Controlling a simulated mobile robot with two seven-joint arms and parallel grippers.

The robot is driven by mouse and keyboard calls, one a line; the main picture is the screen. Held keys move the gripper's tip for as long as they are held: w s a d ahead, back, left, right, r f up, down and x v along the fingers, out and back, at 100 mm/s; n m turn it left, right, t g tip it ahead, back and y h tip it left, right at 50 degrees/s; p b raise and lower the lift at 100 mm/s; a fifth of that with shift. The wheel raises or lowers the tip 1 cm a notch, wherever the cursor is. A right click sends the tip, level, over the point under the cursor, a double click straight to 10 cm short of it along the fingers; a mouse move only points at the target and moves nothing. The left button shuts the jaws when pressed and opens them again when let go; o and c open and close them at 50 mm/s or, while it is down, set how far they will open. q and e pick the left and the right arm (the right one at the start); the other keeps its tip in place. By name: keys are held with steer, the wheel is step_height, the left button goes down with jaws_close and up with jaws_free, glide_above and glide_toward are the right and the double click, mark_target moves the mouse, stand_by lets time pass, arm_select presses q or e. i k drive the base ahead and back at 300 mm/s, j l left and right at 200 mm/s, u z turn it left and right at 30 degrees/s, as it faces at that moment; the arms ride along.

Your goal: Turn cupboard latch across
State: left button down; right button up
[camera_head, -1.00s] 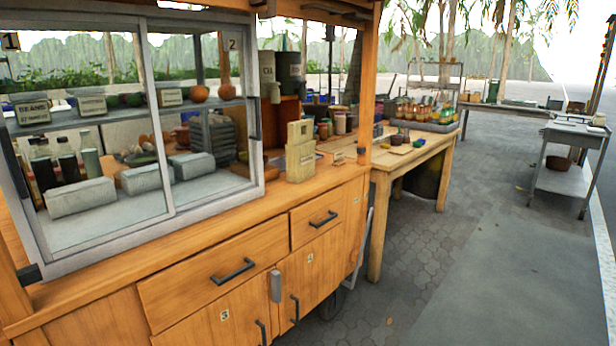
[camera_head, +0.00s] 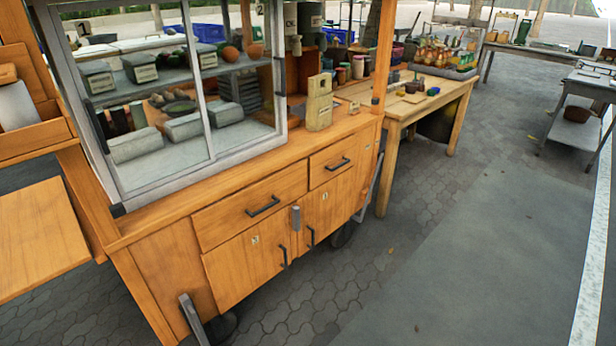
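The wooden cart's lower cupboard has two doors side by side, a left door (camera_head: 240,265) and a right door (camera_head: 330,208), each with a dark vertical handle. A small grey latch (camera_head: 296,217) sits upright at the top of the seam between the doors. Both doors look shut. Neither of my grippers shows in the head view.
Two drawers, a left one (camera_head: 250,207) and a right one (camera_head: 337,162), are shut above the doors. A glass case (camera_head: 180,120) stands on the counter. A wooden side shelf (camera_head: 38,240) juts out at left. A wooden table (camera_head: 455,90) stands behind right. The paving (camera_head: 420,240) in front is clear.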

mark_target(295, 210)
steer(key=i+j+u, duration=0.1)
steer(key=i+j, duration=0.15)
steer(key=i, duration=0.2)
steer(key=i+j+u, duration=0.15)
steer(key=i, duration=0.25)
steer(key=i+j+u, duration=0.1)
steer(key=i+j, duration=0.15)
steer(key=i, duration=0.25)
